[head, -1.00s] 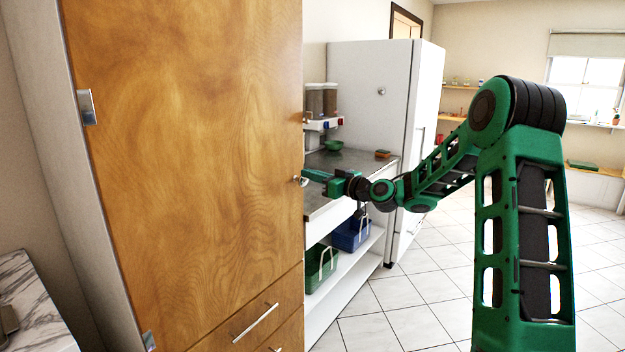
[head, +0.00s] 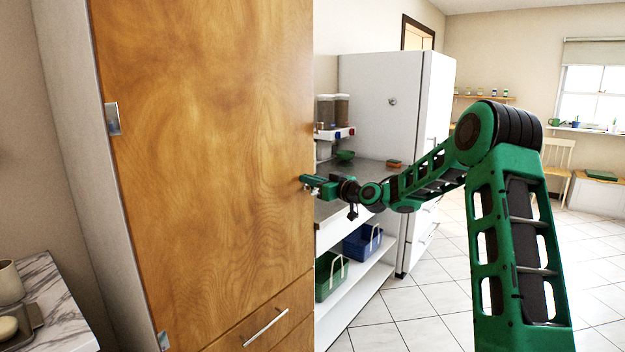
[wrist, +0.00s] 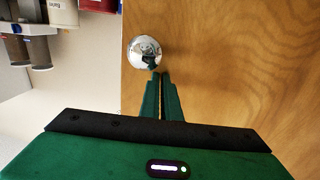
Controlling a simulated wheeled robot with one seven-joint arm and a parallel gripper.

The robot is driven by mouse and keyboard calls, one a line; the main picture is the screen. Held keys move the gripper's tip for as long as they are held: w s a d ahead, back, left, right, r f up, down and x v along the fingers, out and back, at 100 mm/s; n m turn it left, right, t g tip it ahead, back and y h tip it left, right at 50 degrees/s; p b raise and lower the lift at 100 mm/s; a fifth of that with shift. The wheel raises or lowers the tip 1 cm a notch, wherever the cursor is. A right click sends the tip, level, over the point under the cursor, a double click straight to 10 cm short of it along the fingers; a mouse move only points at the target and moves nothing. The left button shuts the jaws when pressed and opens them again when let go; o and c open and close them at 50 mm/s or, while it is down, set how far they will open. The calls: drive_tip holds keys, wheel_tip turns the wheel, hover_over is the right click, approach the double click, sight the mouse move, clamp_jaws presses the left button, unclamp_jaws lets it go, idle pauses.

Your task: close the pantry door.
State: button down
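The pantry door (head: 210,150) is a tall wooden panel on the left in the head view, with metal hinges on its left side. It looks flush, or nearly so, with the drawer front below it. Its round metal knob (wrist: 144,52) is near the door's edge in the wrist view. My gripper (wrist: 161,76) has its two fingers close together, pointing at the door beside the knob, not around it. I cannot tell whether the tips touch the door or knob. In the head view my gripper (head: 306,182) is at the door's right edge and hides most of the knob.
A counter with open shelves holding a green basket (head: 330,280) and a blue basket (head: 362,243) is right of the pantry. A white fridge (head: 385,110) stands behind. A marble-topped surface (head: 50,300) is at lower left. The tiled floor at right is clear.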

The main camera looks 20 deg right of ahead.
drive_tip(key=shift+w+a+r, duration=0.1)
drive_tip(key=shift+a+r, duration=0.6)
drive_tip(key=shift+r, duration=0.1)
drive_tip(key=d+f, duration=0.2)
drive_tip(key=shift+s+f, duration=0.3)
drive_tip(key=shift+f, duration=0.1)
drive_tip(key=w+d+r+v, duration=0.1)
drive_tip(key=v, duration=1.2)
drive_tip(key=s+f+m+g+h, duration=0.1)
drive_tip(key=s+f+g+h, duration=0.3)
drive_tip(key=s, duration=0.4)
drive_tip(key=s+f+m+g+h, duration=0.1)
drive_tip(key=s+f+g, duration=0.3)
drive_tip(key=s+f, duration=0.3)
drive_tip(key=s+d+f+m+g+h, duration=0.1)
drive_tip(key=s+m+g, duration=0.3)
drive_tip(key=s, duration=1.4)
drive_tip(key=s+d+m+g+h, duration=0.2)
drive_tip(key=s+m, duration=0.4)
drive_tip(key=s, duration=1.2)
drive_tip(key=shift+s+d+f+g, duration=0.4)
drive_tip(key=shift+d+g, duration=0.25)
drive_tip(key=shift+g, duration=0.25)
